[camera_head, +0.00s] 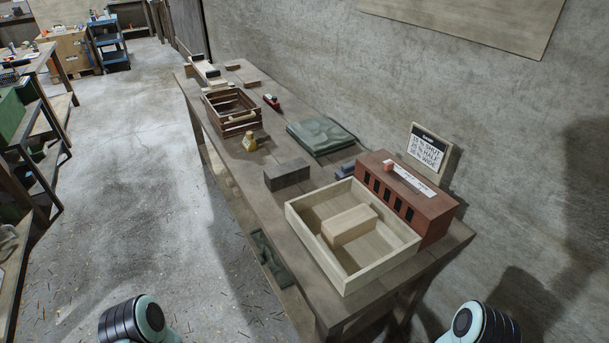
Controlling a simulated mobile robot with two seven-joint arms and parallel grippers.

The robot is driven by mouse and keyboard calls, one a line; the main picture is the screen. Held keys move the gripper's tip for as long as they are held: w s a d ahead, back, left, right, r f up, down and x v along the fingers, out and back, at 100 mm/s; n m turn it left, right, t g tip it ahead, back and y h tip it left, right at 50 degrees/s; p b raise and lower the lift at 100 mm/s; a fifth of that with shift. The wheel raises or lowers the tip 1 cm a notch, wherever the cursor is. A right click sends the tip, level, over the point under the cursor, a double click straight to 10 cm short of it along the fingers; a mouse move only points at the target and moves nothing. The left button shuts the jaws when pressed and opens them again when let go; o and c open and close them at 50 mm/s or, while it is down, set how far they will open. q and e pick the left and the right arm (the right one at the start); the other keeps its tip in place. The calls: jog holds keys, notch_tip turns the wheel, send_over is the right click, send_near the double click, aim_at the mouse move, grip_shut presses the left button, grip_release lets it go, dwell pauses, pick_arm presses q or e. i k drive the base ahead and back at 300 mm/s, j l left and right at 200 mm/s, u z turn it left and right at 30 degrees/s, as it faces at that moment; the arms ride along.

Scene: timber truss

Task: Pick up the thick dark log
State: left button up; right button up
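A thick dark grey block (287,174), the thing here that best fits the dark log, lies on the wooden workbench (258,184). It sits near the bench's left edge, just behind the open pale wooden tray (345,281) and apart from it. Its top and near side show, and nothing covers it. At the bottom edge only rounded arm parts of mine show, one at left and one at right. Neither gripper's fingers are in view.
The tray holds a pale block (349,225). A red-brown slotted box (410,203) and a sign (427,148) stand right of it. Behind the dark block are a yellow bottle (249,142), slatted crate (232,112) and folded green cloth (320,136). The floor left of the bench is mostly clear.

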aim_at(280, 176)
jog(key=z, duration=0.4)
jog(key=j+z, duration=0.15)
jog(key=z, duration=0.2)
jog(key=i+j+z, duration=0.1)
jog(key=z, duration=0.3)
jog(key=j+z, duration=0.1)
jog(key=z, duration=0.25)
jog(key=j+z, duration=0.45)
jog(key=k+j+z, duration=0.15)
jog(key=j+z, duration=0.3)
jog(key=k+j+z, duration=0.15)
jog(key=j, duration=0.2)
jog(key=k+j+z, duration=0.15)
jog(key=j, duration=0.25)
jog(key=k+j+z, duration=0.2)
jog(key=k+j, duration=0.2)
jog(key=j, duration=0.15)
jog(key=k+j, duration=0.15)
jog(key=j, duration=0.2)
jog(key=k+j+z, duration=0.1)
jog(key=j, duration=0.3)
jog(key=k, duration=0.1)
